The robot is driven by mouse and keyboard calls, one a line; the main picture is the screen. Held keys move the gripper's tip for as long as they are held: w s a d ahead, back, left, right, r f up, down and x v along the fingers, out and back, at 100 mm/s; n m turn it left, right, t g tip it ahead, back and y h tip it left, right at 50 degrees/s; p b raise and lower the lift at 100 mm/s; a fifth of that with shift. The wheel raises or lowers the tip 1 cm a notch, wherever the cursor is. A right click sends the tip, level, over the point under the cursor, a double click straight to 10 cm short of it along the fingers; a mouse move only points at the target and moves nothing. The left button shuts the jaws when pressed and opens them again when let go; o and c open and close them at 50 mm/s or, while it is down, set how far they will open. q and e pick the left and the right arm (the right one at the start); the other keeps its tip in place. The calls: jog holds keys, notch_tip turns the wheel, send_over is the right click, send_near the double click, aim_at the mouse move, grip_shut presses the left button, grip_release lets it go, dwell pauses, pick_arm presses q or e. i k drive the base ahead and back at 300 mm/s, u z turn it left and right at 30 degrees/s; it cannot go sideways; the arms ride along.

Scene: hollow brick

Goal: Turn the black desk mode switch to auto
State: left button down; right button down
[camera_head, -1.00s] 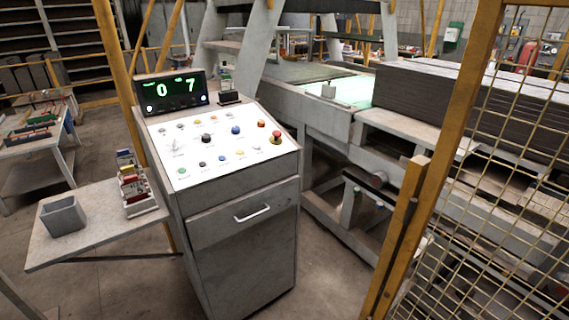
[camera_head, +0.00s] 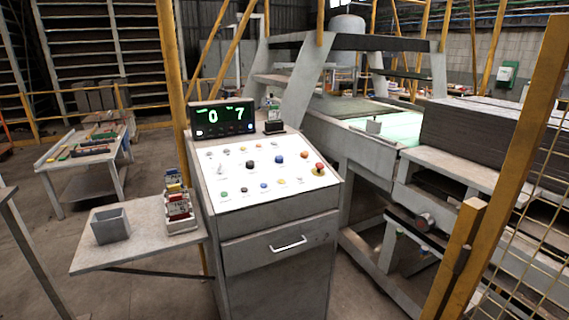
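The control desk (camera_head: 330,225) stands in the middle of the view, with a sloped white panel (camera_head: 228,198) of coloured buttons and knobs. A large black knob (camera_head: 250,164) sits near the panel's middle, left of a blue knob (camera_head: 279,159). A smaller dark knob (camera_head: 244,190) is lower on the panel. The labels are too small to read, so I cannot tell which is the mode switch or its setting. A red mushroom button (camera_head: 319,167) is at the right edge. Neither of my grippers is in view.
A display (camera_head: 222,118) reading 0 and 7 stands behind the panel. A side shelf (camera_head: 140,257) with a grey bin (camera_head: 110,226) juts out left. A yellow post and mesh fence (camera_head: 510,170) stand at right. Floor shows in front of the shelf.

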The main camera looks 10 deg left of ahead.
aim_at(250, 165)
jog(key=z, duration=0.05)
jog(key=k, duration=0.5)
jog(key=u, duration=1.8)
jog(key=i, duration=1.2)
jog(key=z, duration=1.4)
